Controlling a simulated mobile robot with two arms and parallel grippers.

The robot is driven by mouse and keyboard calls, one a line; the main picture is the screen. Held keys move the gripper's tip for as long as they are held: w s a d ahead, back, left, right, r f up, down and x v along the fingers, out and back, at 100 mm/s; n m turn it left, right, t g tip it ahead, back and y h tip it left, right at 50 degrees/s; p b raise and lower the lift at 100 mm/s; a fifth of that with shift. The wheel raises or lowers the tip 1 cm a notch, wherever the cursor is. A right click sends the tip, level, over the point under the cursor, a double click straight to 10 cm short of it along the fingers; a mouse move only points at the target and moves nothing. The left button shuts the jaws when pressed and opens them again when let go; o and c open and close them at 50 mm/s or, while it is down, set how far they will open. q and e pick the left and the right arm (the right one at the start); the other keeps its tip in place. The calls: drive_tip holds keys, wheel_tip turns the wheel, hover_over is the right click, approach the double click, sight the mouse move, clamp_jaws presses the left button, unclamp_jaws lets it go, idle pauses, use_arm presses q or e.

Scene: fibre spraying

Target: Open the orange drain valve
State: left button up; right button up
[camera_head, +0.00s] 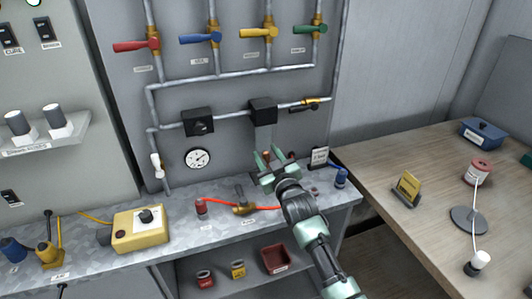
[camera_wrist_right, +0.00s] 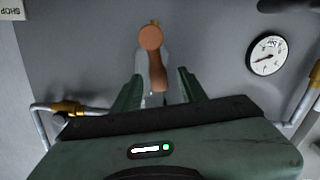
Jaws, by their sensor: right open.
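The orange drain valve (camera_wrist_right: 152,62) shows in the right wrist view as a rounded orange knob with a short lever, in front of the grey wall. In the head view only a small orange bit (camera_head: 267,156) shows, below the black-topped filter unit (camera_head: 263,113), mostly hidden by my gripper. My right gripper (camera_head: 271,158) is open in front of the wall. In the wrist view, the gripper (camera_wrist_right: 159,82) has its two green fingers on either side of the lever, with gaps visible. I cannot tell how deep the lever lies between them. My left gripper is not in view.
Red, blue, yellow and green valve handles (camera_head: 258,32) line the pipes above. A black regulator (camera_head: 198,121) and round gauge (camera_head: 197,158) are to the left. The metal bench (camera_head: 222,225) below holds a yellow box (camera_head: 140,229) and an orange hose. A wooden table (camera_head: 430,205) stands right.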

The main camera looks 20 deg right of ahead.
drive_tip(key=shift+w, duration=0.25)
clamp_jaws()
drive_tip(key=shift+d+r+m+p, duration=0.15)
drive_tip(key=shift+d+m+p, duration=0.15)
drive_tip(key=shift+m, duration=0.3)
drive_tip(key=shift+d+m, duration=0.45)
drive_tip(key=shift+m, duration=0.55)
